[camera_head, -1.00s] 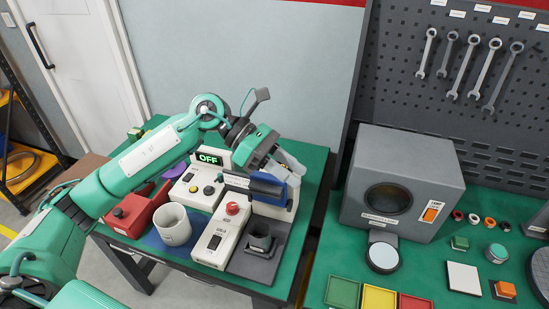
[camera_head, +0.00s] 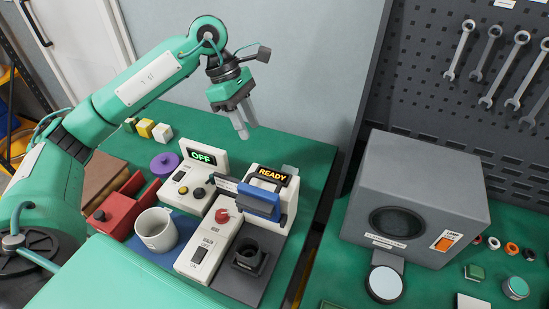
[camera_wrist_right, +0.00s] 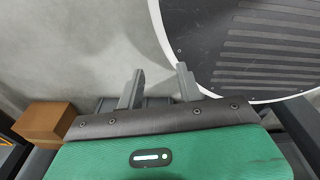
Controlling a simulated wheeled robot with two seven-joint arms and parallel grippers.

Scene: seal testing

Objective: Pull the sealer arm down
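The sealer (camera_head: 290,205) stands on the left green table. Its blue sealer arm (camera_head: 258,203) sticks out to the left, above the grey base plate (camera_head: 233,281) with a black square holder (camera_head: 248,256). Its display (camera_head: 272,176) reads READY. My left gripper (camera_head: 246,131) hangs above and behind the sealer, fingers pointing down, clear of the blue arm and holding nothing visible. Its fingers overlap at this angle, so its opening is unclear. In the right wrist view my right gripper (camera_wrist_right: 159,80) is open and empty over the grey floor.
A control box (camera_head: 208,254) with a red knob, a unit reading OFF (camera_head: 202,157), a white mug (camera_head: 156,232) and a red box (camera_head: 113,212) crowd the table left of the sealer. A grey lamp box (camera_head: 415,190) stands on the right table. Table behind the sealer is clear.

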